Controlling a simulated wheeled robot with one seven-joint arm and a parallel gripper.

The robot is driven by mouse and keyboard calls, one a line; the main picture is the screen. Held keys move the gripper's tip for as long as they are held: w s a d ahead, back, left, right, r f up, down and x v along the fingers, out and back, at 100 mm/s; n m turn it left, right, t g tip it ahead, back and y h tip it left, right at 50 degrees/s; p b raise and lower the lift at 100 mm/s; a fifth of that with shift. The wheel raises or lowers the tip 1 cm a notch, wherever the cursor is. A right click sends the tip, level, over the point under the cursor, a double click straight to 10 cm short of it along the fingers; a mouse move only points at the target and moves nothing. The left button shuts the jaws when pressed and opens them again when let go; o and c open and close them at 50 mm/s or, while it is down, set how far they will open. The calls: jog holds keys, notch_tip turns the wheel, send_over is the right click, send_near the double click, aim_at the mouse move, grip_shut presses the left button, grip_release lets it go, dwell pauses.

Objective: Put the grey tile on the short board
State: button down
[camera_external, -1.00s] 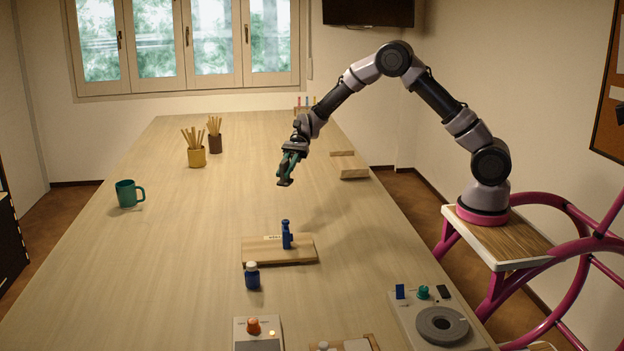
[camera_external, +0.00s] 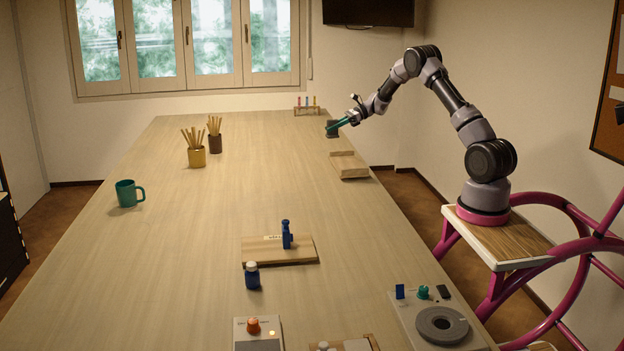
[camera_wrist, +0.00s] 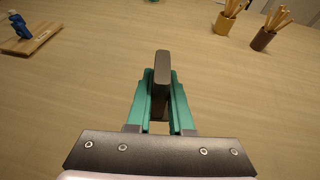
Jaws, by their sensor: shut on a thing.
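The grey tile (camera_wrist: 162,68) stands on edge between the green fingers of my gripper (camera_wrist: 161,100) in the wrist view. In the external view my gripper (camera_external: 345,124) is above the table's far right part, with the tile (camera_external: 332,128) at its tips. A wooden board (camera_external: 349,172) lies near the right table edge, on the camera's side of the gripper, apart from the tile. A second wooden board (camera_external: 262,252) lies mid-table with a blue object (camera_external: 287,236) on it. I cannot tell for sure which is the short one.
A small rack (camera_external: 307,110) stands at the far end, close to the gripper. Cups with sticks (camera_external: 197,157) and a teal mug (camera_external: 127,194) stand on the left. A blue bottle (camera_external: 252,277) and devices (camera_external: 436,322) are at the front. The table's middle is largely clear.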

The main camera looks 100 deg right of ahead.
jog(key=s+d+m+h, duration=0.2)
jog(key=s+d, duration=0.4)
jog(key=s, duration=0.2)
send_over(348, 164)
jog(key=f, duration=1)
jog(key=shift+a+f, duration=0.25)
jog(key=shift+a, duration=0.05)
jog(key=shift+f, duration=2.15)
jog(key=shift+f, duration=0.1)
jog(key=c, duration=1.2)
grip_release()
jog(key=shift+f, duration=0.1)
jog(key=shift+c, duration=0.2)
jog(key=o, duration=0.4)
jog(key=shift+o, duration=0.2)
jog(key=shift+w, duration=0.1)
jog(key=v, duration=1.2)
jog(key=shift+a, duration=0.15)
